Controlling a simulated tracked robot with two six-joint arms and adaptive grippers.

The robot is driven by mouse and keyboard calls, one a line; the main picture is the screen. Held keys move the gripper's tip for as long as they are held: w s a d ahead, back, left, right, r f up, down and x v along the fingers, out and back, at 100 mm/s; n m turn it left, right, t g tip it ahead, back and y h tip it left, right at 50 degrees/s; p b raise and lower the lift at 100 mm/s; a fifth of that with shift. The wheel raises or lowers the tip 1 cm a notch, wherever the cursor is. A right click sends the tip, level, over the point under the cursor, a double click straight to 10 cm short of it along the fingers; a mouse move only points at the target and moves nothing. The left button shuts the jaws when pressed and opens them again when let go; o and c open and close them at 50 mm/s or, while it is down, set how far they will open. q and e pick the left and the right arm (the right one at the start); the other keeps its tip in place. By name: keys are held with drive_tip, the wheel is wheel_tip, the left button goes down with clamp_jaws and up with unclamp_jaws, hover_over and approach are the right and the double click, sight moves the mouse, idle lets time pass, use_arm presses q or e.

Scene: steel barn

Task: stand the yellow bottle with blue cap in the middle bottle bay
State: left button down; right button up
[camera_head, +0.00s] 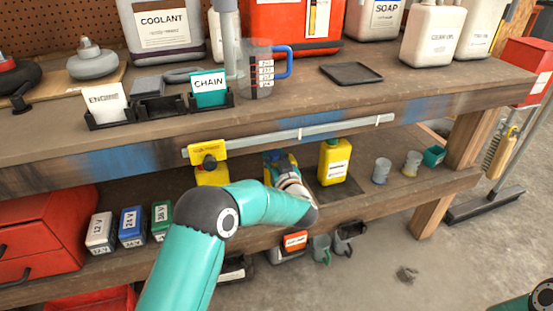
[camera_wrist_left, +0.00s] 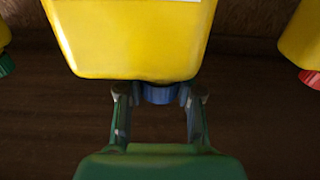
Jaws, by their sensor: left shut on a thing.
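The yellow bottle with blue cap (camera_head: 271,158) is at the lower shelf, between two other yellow bottles and mostly hidden behind my left wrist. In the left wrist view the yellow bottle (camera_wrist_left: 135,40) fills the top, its blue cap (camera_wrist_left: 160,94) between the two fingers. My left gripper (camera_head: 288,177) is shut on that cap; its fingers (camera_wrist_left: 160,98) show in the left wrist view. The bottle's base is hidden, so I cannot tell whether it touches the shelf. The middle bay is hidden by my arm. My right gripper is out of view.
Yellow bottles stand left (camera_head: 212,176) and right (camera_head: 334,164) of the held one. Cups (camera_head: 381,171) stand farther right. Labelled battery-like blocks (camera_head: 131,227) and a red toolbox (camera_head: 38,235) are at left.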

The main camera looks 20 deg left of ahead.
use_arm(q)
drive_tip(key=shift+r, duration=0.15)
drive_tip(key=c, duration=0.8)
unclamp_jaws()
drive_tip(key=shift+o, duration=0.2)
drive_tip(key=p+v, duration=0.2)
drive_tip(key=v, duration=1)
